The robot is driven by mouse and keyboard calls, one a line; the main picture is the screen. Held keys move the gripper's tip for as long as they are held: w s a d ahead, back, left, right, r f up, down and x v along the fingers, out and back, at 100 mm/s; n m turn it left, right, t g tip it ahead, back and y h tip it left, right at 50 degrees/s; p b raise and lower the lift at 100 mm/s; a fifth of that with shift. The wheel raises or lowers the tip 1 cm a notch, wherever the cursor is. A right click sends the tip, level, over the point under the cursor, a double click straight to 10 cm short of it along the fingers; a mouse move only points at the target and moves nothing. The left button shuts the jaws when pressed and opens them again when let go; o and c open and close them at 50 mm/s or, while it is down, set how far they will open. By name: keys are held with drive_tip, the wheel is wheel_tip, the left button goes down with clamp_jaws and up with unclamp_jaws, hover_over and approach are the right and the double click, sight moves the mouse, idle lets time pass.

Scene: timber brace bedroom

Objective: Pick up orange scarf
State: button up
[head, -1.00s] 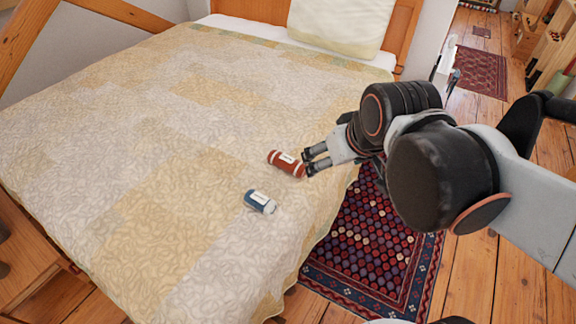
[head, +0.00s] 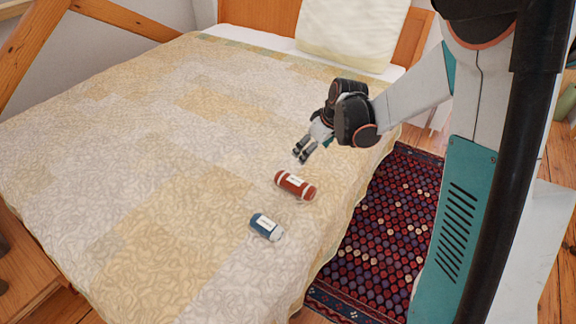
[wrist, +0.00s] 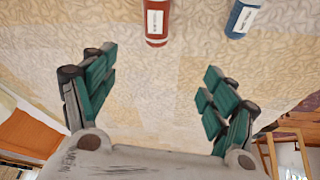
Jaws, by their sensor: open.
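A red-orange roll with pale bands and a white label (head: 295,186) lies on the bed near its right edge. It is the closest match to the orange scarf. In the wrist view it shows at the top (wrist: 157,20), partly cut off. My gripper (head: 303,157) is above the bed, a little beyond the roll in the head view, apart from it. In the wrist view my gripper (wrist: 160,78) has its teal fingers spread wide with nothing between them but bedspread.
A blue roll with a white label (head: 266,227) lies on the bed close to the red-orange one, and also shows in the wrist view (wrist: 242,17). The patchwork bed (head: 130,160) is otherwise clear around them. A patterned rug (head: 385,230) lies beside it.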

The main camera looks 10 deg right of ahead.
drive_tip(key=n+y, duration=0.1)
drive_tip(key=n, duration=0.1)
approach(297, 182)
drive_tip(key=shift+g, duration=0.3)
drive_tip(key=b+x, duration=0.2)
drive_tip(key=x, duration=0.3)
drive_tip(key=shift+w+f+b, duration=0.2)
drive_tip(key=shift+w+b, duration=0.05)
drive_tip(key=shift+b, duration=0.05)
drive_tip(key=shift+b+x, duration=1.45)
drive_tip(key=shift+x, duration=1.25)
drive_tip(key=shift+w+r, duration=0.1)
drive_tip(key=shift+w, duration=0.05)
drive_tip(key=c, duration=1.2)
